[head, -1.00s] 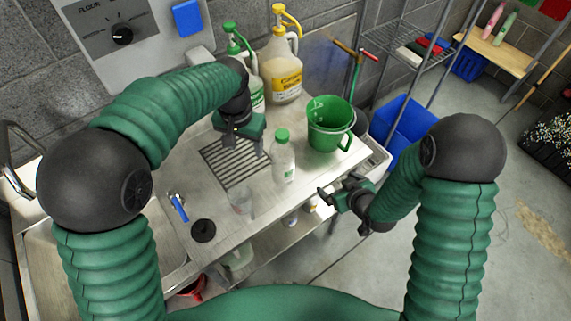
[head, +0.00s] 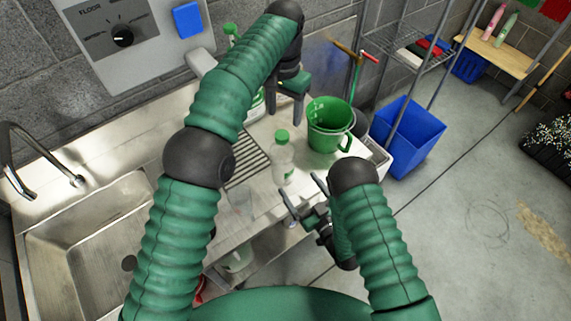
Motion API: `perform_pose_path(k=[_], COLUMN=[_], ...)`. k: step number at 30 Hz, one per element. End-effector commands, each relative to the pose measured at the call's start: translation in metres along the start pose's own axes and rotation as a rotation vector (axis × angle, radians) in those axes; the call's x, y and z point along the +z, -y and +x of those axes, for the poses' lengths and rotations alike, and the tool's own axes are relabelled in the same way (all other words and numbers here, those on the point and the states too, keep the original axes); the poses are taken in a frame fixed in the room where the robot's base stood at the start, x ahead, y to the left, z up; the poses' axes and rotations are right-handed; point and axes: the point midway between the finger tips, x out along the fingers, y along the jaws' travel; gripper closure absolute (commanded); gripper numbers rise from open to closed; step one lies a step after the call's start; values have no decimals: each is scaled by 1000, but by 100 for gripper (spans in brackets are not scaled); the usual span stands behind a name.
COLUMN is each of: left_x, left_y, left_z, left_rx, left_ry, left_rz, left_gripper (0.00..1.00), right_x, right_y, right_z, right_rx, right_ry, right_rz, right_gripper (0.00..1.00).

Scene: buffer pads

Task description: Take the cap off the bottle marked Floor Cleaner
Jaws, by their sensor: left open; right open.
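A clear bottle (head: 282,166) with a green cap (head: 282,136) stands upright on the steel counter. I cannot read a Floor Cleaner marking on it. My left gripper (head: 285,108) is open and empty, above and behind the cap in the picture, fingers pointing down and apart from it. My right gripper (head: 299,188) is open and empty near the counter's front edge. Its fingers point up toward the lower part of the bottle; I cannot tell how close they are. A green-topped jug (head: 230,31) at the back is mostly hidden by my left arm.
A green bucket (head: 330,127) stands right of the bottle, close to both grippers. A drain grate (head: 248,164) lies to its left. A sink with a faucet (head: 40,155) is at far left. A blue bin (head: 407,135) stands on the floor at right.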

Motion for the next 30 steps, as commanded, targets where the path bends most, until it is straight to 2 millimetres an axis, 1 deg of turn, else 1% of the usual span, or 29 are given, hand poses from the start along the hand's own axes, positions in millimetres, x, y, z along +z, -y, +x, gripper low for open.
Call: perform_pose_path(k=[1, 6, 9, 13, 15, 18, 24, 25, 30], left_x=[0, 0, 0, -1, -1, -1, 0, 0, 0], left_y=[1, -2, -3, -4, -4, -3, -2, -1, -2], left_z=[0, -1, -1, -1, -1, -1, -1, -1, -1], left_rx=[0, -2, -2, -3, -3, -2, -2, -2, -2], left_ry=[-1, -1, 0, 0, 0, 0, -1, -1, 0], left_rz=[-1, -1, -1, 0, -1, -1, -1, -1, -1], left_gripper=[44, 44, 44, 44, 44, 44, 44, 44, 44], right_x=[-1, -1, -1, 0, 0, 0, 0, 0, 0], right_y=[0, -1, -2, -3, -3, -2, -1, -1, -2], right_z=[13, 53, 74, 94, 101, 107, 107, 107, 107], right_rx=[-1, -1, -1, 0, 1, 1, 1, 1, 1], right_ry=[-3, -5, -3, -2, -1, 0, 1, 1, 1], right_rz=[-2, 1, 2, 2, 2, 2, 1, 1, 2], right_gripper=[7, 7, 7, 7, 7, 7, 7, 9, 31])
